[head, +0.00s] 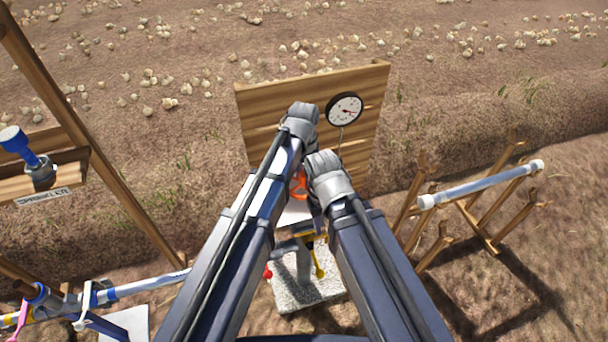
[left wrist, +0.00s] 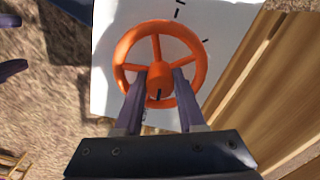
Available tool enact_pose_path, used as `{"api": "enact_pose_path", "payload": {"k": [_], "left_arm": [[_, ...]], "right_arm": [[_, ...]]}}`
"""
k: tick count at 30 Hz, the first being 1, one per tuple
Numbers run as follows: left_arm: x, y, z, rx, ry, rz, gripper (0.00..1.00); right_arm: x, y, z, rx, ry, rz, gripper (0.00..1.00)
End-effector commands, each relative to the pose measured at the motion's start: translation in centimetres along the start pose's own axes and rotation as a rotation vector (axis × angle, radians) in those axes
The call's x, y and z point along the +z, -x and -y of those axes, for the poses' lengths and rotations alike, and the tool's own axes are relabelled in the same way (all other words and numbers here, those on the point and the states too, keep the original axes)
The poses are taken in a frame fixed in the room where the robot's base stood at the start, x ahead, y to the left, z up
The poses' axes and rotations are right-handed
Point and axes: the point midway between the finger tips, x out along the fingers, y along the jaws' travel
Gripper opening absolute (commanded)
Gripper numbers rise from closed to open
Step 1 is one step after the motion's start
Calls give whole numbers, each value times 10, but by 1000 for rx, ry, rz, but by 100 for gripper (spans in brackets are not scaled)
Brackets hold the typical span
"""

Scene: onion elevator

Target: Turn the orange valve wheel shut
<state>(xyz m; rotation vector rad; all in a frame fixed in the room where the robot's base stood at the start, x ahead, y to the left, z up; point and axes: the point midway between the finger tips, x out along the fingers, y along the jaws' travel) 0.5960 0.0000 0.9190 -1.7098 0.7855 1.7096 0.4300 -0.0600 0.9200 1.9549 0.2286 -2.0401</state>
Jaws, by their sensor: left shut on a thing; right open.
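The orange valve wheel (left wrist: 124,49) fills the middle of the left wrist view, in front of a white plate (left wrist: 110,30) with black marks. My left gripper (left wrist: 160,88) is shut on the wheel, its two fingers on either side of the hub and lower spoke. A black mark shows on the hub. In the head view only a bit of the orange wheel (head: 299,186) shows between my arms, and my left gripper is hidden there. My right gripper (head: 317,222) is low beside the wheel, mostly hidden by its own arm; it is open.
A wooden board (head: 268,98) with a round gauge (head: 345,109) stands behind the wheel. A yellow-handled part (head: 318,262) and a concrete block (head: 300,294) are below. A wooden rack with a pale pipe (head: 485,184) stands right; a blue-handled valve (head: 22,150) is left.

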Motion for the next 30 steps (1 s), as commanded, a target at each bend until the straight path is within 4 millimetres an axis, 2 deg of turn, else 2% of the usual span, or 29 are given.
{"api": "enact_pose_path", "payload": {"k": [10, 26, 27, 30], "left_arm": [[0, 0, 0, 0, -127, 1, 0], [0, 0, 0, 0, -151, 1, 0], [0, 0, 0, 0, -151, 1, 40], [0, 0, 0, 0, -151, 0, 51]], "right_arm": [[0, 0, 0, 0, 0, 0, 50], [0, 0, 0, 0, 0, 0, 50], [0, 0, 0, 0, 0, 0, 50], [0, 0, 0, 0, 0, 0, 50]]}}
